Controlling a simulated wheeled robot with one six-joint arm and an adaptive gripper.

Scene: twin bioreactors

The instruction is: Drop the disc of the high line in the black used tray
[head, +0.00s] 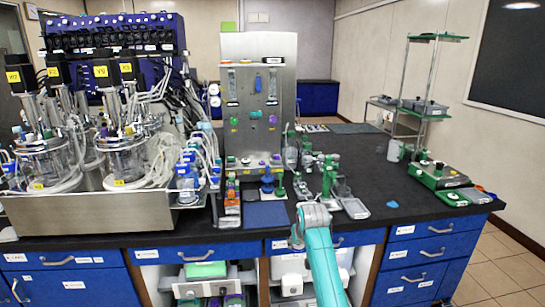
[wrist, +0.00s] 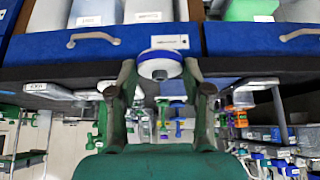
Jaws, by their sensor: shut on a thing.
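My gripper (wrist: 159,75) is shut on a round disc (wrist: 160,64), white with a blue rim, held between the two fingertips in the wrist view. In the head view my teal arm reaches up to the bench's front edge; the fingers and the disc cannot be made out there. I cannot tell for sure which thing is the black used tray. A dark flat mat or tray (head: 266,215) lies on the bench just left of my wrist. The high line cannot be picked out by its label.
The bioreactors (head: 120,160) stand in a steel tray on the left. A steel panel (head: 258,100) rises behind the bench middle. Green-capped bottles and a grey tray (head: 355,208) stand right of my wrist. Blue drawers (head: 421,252) lie below the edge. The bench's right middle is fairly clear.

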